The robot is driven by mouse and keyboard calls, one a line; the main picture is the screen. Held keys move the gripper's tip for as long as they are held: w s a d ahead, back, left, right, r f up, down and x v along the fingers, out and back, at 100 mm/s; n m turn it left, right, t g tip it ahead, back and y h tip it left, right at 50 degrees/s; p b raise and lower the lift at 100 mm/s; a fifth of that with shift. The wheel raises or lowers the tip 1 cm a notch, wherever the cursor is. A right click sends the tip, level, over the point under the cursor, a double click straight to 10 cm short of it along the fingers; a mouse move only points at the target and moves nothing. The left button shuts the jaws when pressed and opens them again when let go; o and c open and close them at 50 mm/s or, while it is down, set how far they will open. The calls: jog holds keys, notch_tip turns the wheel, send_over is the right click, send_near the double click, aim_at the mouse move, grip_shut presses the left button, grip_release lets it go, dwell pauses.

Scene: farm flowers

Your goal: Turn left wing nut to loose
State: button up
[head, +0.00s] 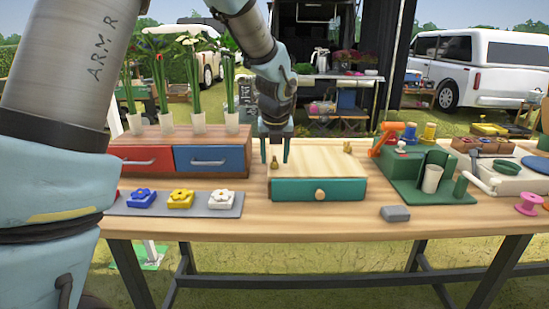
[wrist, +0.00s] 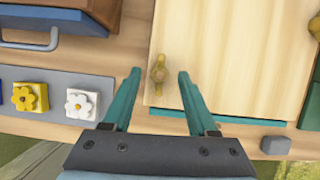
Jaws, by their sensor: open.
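The left wing nut (head: 275,163) is small and brass-coloured. It stands on the front left corner of a pale wooden board on top of a teal box (head: 293,188) with a drawer knob. The nut also shows in the wrist view (wrist: 158,75), its wings lying roughly along the picture's vertical. A second brass wing nut (head: 347,147) is at the back right of the board, also seen in the wrist view (wrist: 196,7). My gripper (head: 276,160) is open with teal fingers pointing down. In the wrist view its fingertips (wrist: 159,71) appear on either side of the left wing nut, with gaps on both sides.
A red and blue drawer unit (head: 180,159) with flowers in white pots stands left of the box. A grey mat (head: 228,205) with flower blocks lies in front of it. A green stand (head: 430,183) is at right, and a grey block (head: 395,214) lies near the front edge.

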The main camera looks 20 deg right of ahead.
jog(key=shift+w+f, duration=0.15)
jog(key=shift+f, duration=0.2)
grip_shut()
dwell(0.3)
